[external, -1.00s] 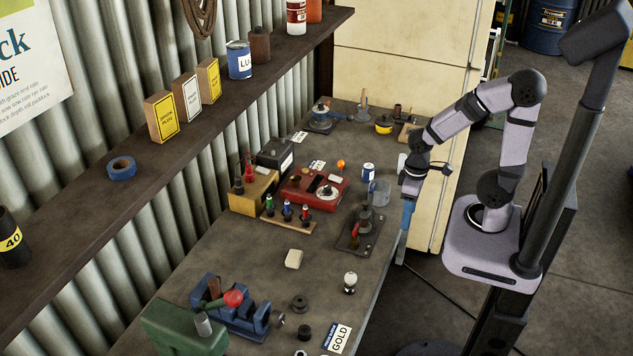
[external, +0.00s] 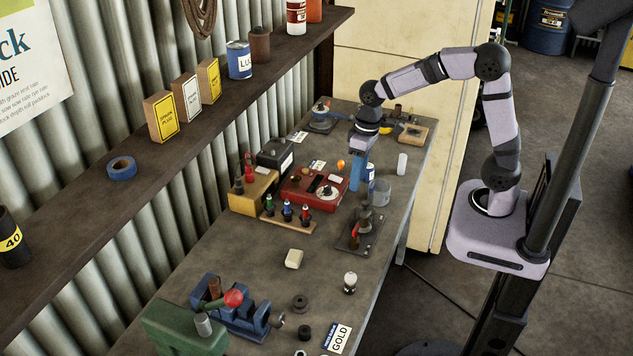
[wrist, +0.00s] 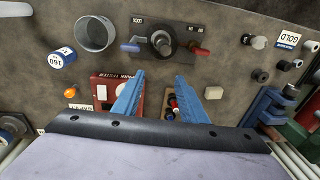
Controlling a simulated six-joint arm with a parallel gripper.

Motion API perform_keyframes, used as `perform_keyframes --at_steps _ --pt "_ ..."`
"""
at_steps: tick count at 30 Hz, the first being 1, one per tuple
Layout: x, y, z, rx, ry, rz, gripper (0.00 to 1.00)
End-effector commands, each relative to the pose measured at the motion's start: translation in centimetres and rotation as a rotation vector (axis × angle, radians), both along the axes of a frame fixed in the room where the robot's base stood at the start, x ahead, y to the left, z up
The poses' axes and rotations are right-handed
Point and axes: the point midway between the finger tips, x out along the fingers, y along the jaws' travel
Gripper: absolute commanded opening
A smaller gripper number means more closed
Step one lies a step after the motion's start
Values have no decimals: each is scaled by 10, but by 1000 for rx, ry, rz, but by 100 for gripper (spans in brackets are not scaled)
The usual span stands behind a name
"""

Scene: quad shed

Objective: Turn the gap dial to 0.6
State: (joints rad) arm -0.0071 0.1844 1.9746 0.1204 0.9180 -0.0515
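The red spark tester box (external: 300,190) lies on the bench in the external view, with a round pale dial (external: 327,193) near its right end, which I take to be the gap dial. Its setting is too small to read. My gripper (external: 355,188) is above the bench, just right of the box, its blue fingers pointing down. In the wrist view my gripper (wrist: 160,76) has its two fingers apart with nothing between the tips.
A blue-and-white can (external: 369,172) and a grey cup (external: 381,192) stand close to my gripper's right. A dark lever fixture (external: 360,232) is nearer the camera. A yellow box (external: 250,192) and a rack of coloured plugs (external: 287,215) are left. Bench around the pale block (external: 294,258) is clear.

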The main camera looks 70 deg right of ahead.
Motion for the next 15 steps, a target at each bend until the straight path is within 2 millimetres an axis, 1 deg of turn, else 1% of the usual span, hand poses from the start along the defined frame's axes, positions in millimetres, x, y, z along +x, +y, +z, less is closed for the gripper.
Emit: perform_keyframes --at_steps 1,3,6,10,12,15 --pt "18 -6 -8 -12 5 50 39" --pt "40 -16 -12 -32 10 136 39" --pt "66 -29 -18 -57 19 246 39" --pt "92 -44 -25 -84 30 359 39" --pt "102 -50 -28 -94 35 405 39" --pt "111 -57 -31 -103 40 449 39"
